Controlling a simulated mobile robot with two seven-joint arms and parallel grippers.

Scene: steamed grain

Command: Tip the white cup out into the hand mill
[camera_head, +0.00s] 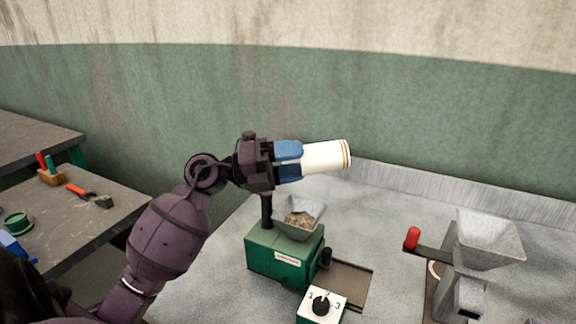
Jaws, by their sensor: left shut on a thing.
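The white cup (325,157), with gold bands near its right end, lies about level on its side in the air. My left gripper (289,160), with blue finger pads, is shut on the cup's left end. The inside of the cup does not show. The hand mill (466,297), grey with a square hopper (490,245) and a crank with a red knob (412,238), stands at the right on the table, well apart from the cup. The hopper's visible inner walls look bare. My right gripper is out of view.
A green machine (280,262) stands below the cup, with a grain-filled hopper (299,219) and a brown tray (345,285). A dial box (322,306) is in front. A side bench (90,213) holds tools at the left. Bare grey table (385,215) lies between machine and mill.

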